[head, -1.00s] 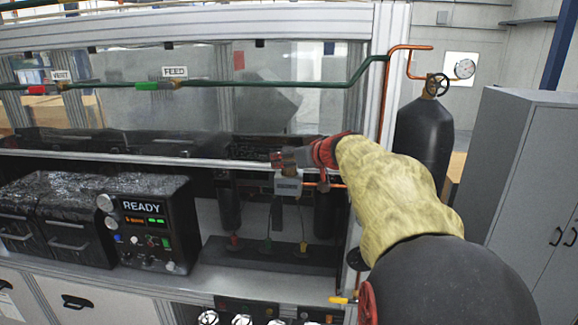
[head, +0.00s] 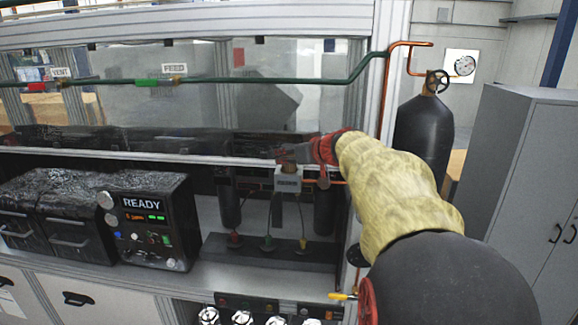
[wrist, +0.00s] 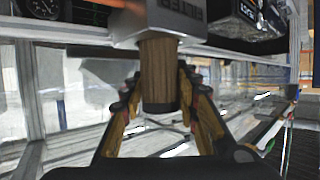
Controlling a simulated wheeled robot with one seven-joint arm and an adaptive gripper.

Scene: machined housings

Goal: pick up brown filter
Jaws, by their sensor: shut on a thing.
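The brown filter (wrist: 158,72) is a short ribbed cylinder with a dark end, seen in the wrist view. Its other end meets a grey metal block with lettering (wrist: 165,22); I cannot tell whether it is still seated there. My gripper (wrist: 160,108) has one finger on each side of the filter and is shut on it. In the head view, my gripper (head: 297,153) is just above the same grey block (head: 288,181), and the filter is small and mostly hidden by the fingers.
A black control unit reading READY (head: 147,220) stands left on the bench. A frame rail (head: 130,156) runs beside the block. Dark cylinders (head: 230,203) hang below. A green pipe (head: 290,83) crosses above. A black gas bottle (head: 422,140) and grey cabinet (head: 525,190) stand right.

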